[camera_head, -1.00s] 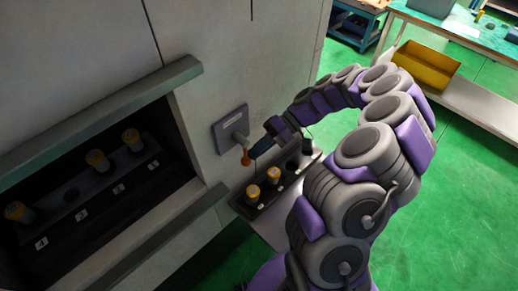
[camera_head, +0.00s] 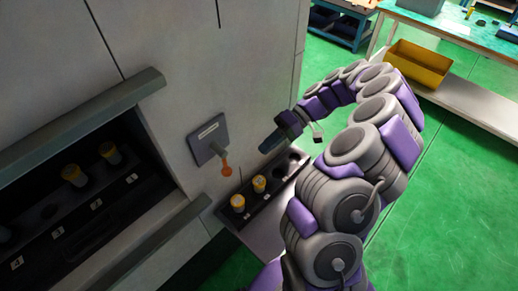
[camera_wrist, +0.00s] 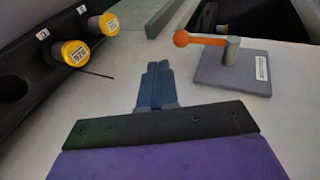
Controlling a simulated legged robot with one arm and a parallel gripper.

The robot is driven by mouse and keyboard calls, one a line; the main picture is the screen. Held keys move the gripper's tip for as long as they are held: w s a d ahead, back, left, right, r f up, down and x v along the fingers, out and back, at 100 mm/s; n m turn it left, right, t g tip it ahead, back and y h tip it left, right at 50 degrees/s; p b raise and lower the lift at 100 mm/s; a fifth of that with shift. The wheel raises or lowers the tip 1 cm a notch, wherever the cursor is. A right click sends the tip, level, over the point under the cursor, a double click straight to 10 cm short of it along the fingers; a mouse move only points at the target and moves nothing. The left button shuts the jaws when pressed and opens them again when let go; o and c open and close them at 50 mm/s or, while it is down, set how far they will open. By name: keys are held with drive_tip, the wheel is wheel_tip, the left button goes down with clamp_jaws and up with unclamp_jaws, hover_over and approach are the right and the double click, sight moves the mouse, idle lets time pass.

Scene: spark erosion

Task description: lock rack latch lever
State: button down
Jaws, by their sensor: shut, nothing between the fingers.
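The latch lever (camera_head: 226,168) has an orange arm with a round knob. It sits on a grey plate (camera_head: 208,131) with a label, fixed to the pale cabinet wall. In the head view its arm hangs downward from the pivot; in the wrist view the orange lever (camera_wrist: 198,40) points left from its grey pivot post on the plate (camera_wrist: 232,76). My gripper (camera_head: 266,147) is right of the lever, apart from it. In the wrist view my blue gripper fingers (camera_wrist: 158,68) are together and empty, in front of the cabinet wall and short of the knob.
A dark tray (camera_head: 263,190) with yellow-capped holders (camera_head: 238,202) stands below my gripper. At left a cabinet recess holds a numbered rack (camera_head: 95,205) with more yellow-capped holders, framed by protruding grey ledges (camera_head: 150,245). A yellow bin (camera_head: 418,62) and bench are far right.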

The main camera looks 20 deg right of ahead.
drive_tip(key=w+d, duration=0.2)
drive_tip(key=d, duration=0.4)
drive_tip(key=s+a+r+g+h, duration=0.1)
drive_tip(key=s+a+r+h, duration=0.1)
drive_tip(key=s+a+r, duration=0.3)
drive_tip(key=s+a+r+n+h, duration=0.1)
drive_tip(key=s+a+r+h, duration=0.15)
drive_tip(key=a, duration=0.45)
drive_tip(key=s+a+r+g+h, duration=0.1)
drive_tip(key=s+a+r, duration=0.25)
drive_tip(key=a, duration=0.25)
drive_tip(key=s+d+f+m+t+h, duration=0.1)
drive_tip(key=s+d+m+h, duration=0.1)
drive_tip(key=s, duration=0.7)
drive_tip(key=s+d+f+m+t+h, duration=0.2)
drive_tip(key=s+h, duration=0.3)
drive_tip(key=s, duration=0.4)
drive_tip(key=shift+s+d+m+t, duration=0.15)
drive_tip(key=shift+d+m+t, duration=0.15)
drive_tip(key=shift+d+m, duration=0.45)
